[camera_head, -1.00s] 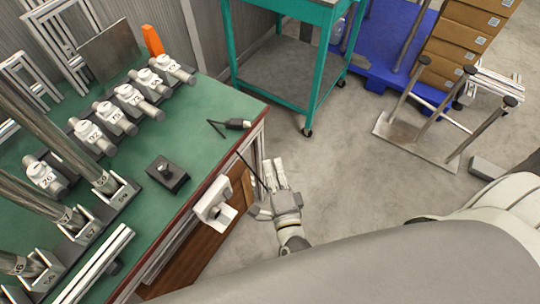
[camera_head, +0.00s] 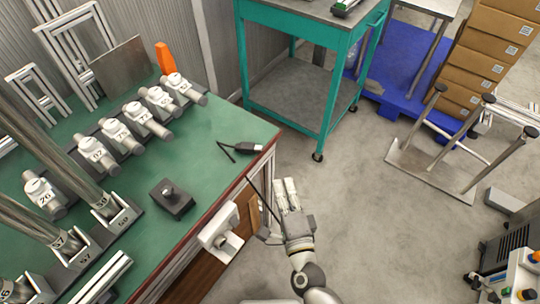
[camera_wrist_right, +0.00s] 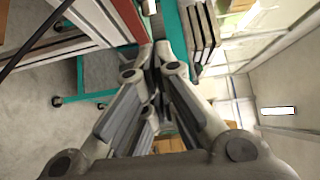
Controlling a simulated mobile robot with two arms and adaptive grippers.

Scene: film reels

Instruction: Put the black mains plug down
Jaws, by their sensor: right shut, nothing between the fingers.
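The black mains plug (camera_head: 248,148) lies on the green bench top (camera_head: 215,160), close to its right corner. Its black cable makes a bend on the bench, and a dark cable hangs past the bench's front edge. My right gripper (camera_head: 285,183) is shut and empty, beyond the bench edge and below the plug in the head view, apart from the plug. In the right wrist view its fingertips (camera_wrist_right: 157,52) are together, and a black cable (camera_wrist_right: 35,45) crosses the upper left. My left gripper is not in view.
A white bracket-like fitting (camera_head: 219,232) is at the bench's front edge. A black block with a knob (camera_head: 172,200) and several numbered grey cylinders stand on the bench. A teal cart (camera_head: 327,95) stands behind; a metal stand (camera_head: 430,172) is at right. The floor between is clear.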

